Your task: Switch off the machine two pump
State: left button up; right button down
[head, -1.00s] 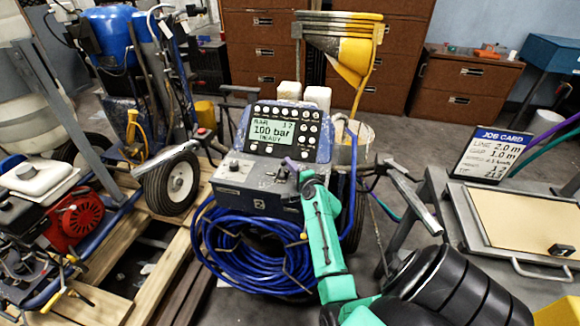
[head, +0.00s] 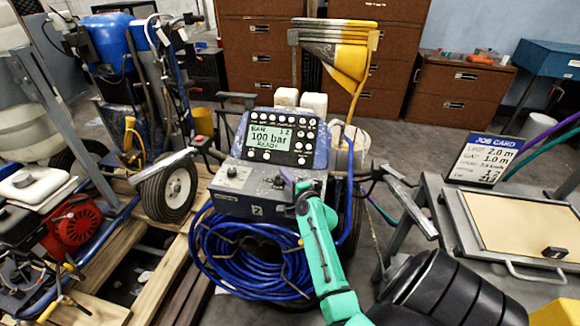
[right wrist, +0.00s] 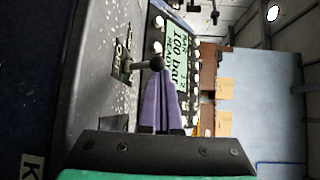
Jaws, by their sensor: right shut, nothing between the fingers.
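Machine two is a striper with a grey front box (head: 240,200) marked 2 and a coiled blue hose below. Its tilted display panel (head: 268,137) reads 100 bar, READY. In the right wrist view, a lever switch with a dark ball end (right wrist: 156,63) stands out from the box by an OFF label (right wrist: 122,58). My right gripper (head: 286,178) is at the right part of the box. Its purple fingers (right wrist: 161,82) are shut and empty, with tips right by the ball; I cannot tell whether they touch. My left gripper is out of view.
Another machine with a red engine (head: 72,225) stands at left on wooden planks. A job card (head: 486,158) stands on the grey table (head: 433,200) at right. A handlebar (head: 408,205) juts out right of machine two. Brown cabinets (head: 465,85) line the back.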

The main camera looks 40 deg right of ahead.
jog(key=b+v, duration=0.1)
jog(key=v, duration=1.3)
jog(key=shift+s, duration=0.25)
